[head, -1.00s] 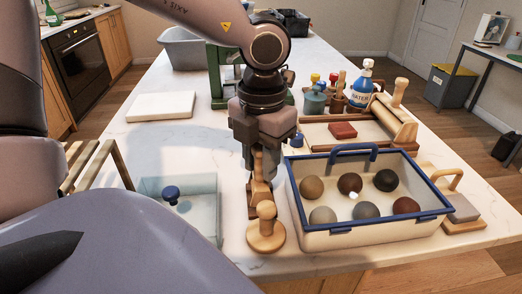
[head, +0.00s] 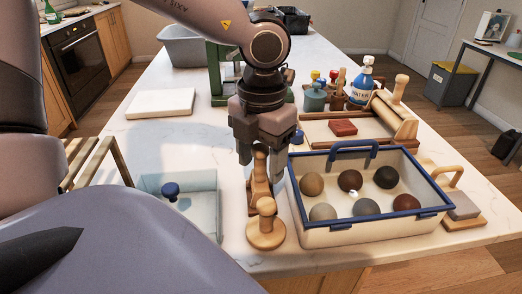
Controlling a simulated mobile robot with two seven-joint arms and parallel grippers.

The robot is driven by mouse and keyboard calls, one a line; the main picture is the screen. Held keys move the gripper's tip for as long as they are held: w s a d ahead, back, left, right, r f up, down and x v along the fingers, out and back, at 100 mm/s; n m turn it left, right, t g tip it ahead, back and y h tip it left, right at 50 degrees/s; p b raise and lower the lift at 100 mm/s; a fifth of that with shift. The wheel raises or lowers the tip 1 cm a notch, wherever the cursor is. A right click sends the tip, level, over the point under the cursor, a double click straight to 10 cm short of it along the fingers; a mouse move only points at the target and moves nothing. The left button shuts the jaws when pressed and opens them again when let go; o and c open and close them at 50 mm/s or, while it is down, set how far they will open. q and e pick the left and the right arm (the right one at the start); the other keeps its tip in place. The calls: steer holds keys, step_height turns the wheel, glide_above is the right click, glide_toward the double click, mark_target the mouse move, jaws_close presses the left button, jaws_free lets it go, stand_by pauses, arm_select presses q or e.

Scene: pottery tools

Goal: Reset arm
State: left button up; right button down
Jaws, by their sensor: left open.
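My left arm comes in from the upper left and its gripper (head: 261,165) points down over the counter. The gripper is open, with its fingers apart on either side of the upper part of a wooden tool (head: 262,186) with a knobbed handle. I cannot tell whether the fingers touch it. A second round wooden tool with a knob (head: 266,232) stands just in front of it. My right gripper is not in view.
A blue-rimmed tray (head: 370,232) holding several clay balls stands close right of the gripper. A pale box with a blue knob (head: 192,190) lies left. Behind are a wooden board (head: 350,133), a water bottle (head: 361,83) and a white slab (head: 161,103).

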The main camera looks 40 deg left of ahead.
arm_select(q)
step_height(320, 180, up, 7)
steer(key=shift+r, duration=0.1)
stand_by(0.3)
steer(key=shift+s, duration=0.1)
